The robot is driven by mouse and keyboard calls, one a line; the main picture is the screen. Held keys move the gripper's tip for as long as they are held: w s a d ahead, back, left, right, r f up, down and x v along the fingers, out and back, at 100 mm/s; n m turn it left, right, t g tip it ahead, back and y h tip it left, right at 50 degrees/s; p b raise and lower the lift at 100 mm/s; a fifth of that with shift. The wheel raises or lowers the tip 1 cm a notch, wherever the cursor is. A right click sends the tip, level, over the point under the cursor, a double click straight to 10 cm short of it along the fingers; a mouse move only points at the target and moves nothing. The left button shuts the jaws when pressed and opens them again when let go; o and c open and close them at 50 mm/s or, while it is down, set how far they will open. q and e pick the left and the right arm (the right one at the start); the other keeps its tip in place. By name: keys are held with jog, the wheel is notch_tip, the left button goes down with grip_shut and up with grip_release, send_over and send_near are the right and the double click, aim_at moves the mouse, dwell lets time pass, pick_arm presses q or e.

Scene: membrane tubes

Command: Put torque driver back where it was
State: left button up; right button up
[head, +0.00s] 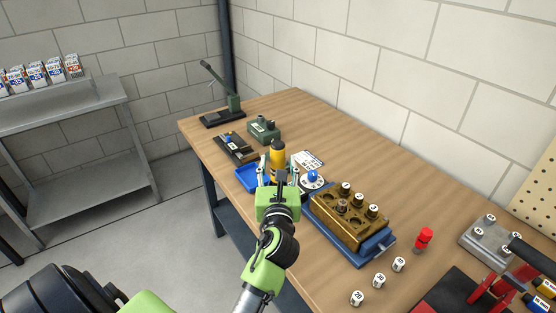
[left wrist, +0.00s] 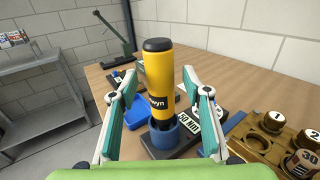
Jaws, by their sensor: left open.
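The torque driver (head: 278,150) is yellow with a black cap. In the left wrist view the torque driver (left wrist: 158,75) stands nearly upright, its dark lower end in a blue ring holder (left wrist: 163,133) on a dark base. My left gripper (head: 278,174) is open. In the left wrist view its fingers (left wrist: 159,88) stand on either side of the driver, with a visible gap at each side. The holder's far side and the driver's tip are hidden. My right gripper is not in view.
A blue tray (head: 246,180) lies left of the driver. A brass block with numbered tubes (head: 328,217) on a blue base stands to the right, with a red-capped item (head: 424,238) and numbered white caps (head: 379,280) beyond. A lever press (head: 228,100) stands at the bench's far end.

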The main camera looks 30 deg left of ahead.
pick_arm(q)
jog(key=b+v, duration=0.1)
jog(key=v, duration=0.8)
